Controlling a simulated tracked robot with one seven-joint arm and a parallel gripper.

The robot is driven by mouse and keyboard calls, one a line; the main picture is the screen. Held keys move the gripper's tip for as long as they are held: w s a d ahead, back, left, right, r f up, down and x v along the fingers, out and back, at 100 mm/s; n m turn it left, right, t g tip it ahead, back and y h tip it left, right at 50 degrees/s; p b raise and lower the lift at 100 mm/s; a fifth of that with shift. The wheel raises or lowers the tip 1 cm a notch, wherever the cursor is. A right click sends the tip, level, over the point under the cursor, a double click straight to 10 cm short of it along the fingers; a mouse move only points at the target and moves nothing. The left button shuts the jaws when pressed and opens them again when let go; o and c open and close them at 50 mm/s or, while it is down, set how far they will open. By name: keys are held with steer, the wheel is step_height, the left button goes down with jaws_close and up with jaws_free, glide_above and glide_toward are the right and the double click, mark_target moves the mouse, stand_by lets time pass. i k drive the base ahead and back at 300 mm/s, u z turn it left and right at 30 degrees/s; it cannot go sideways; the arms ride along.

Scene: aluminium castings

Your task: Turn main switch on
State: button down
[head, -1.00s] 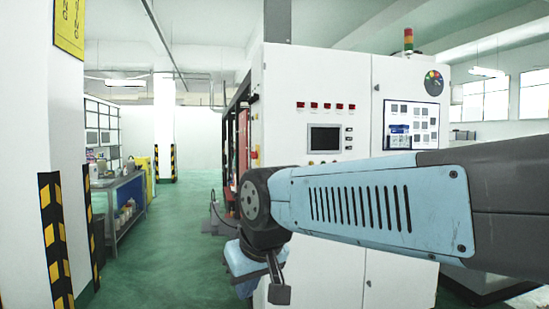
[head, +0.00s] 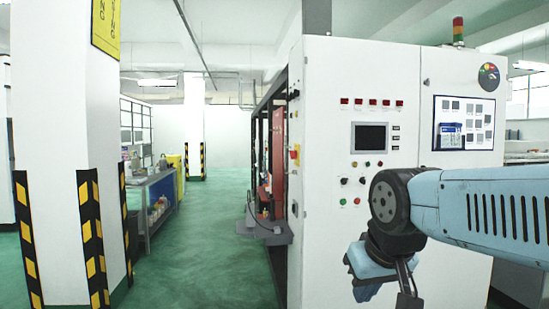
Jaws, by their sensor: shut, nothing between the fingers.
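A white control cabinet (head: 345,250) stands right of centre. Its front has a row of red indicators, a dark screen (head: 370,137) and several small round buttons and knobs (head: 352,182). A small yellow-and-red control (head: 294,154) is on its narrow left side; I cannot tell whether it is the main switch, or its position. A round dark dial with coloured marks (head: 489,76) is high on the right door. My gripper (head: 409,300) is shut and empty, pointing down at the bottom edge, in front of the cabinet. My arm hides part of the lower front.
A striped pillar (head: 60,130) stands at the left. Behind it is a workbench (head: 150,205) with bottles. A grey step-like part (head: 265,232) juts out beside the cabinet's left side. The green floor (head: 205,245) between them is clear.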

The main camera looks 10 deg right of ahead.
mark_target(293, 154)
steer(key=z, duration=0.45)
steer(key=i, duration=1)
steer(key=u, duration=0.15)
steer(key=k, duration=0.6)
steer(key=u, duration=0.25)
steer(key=i, duration=0.5)
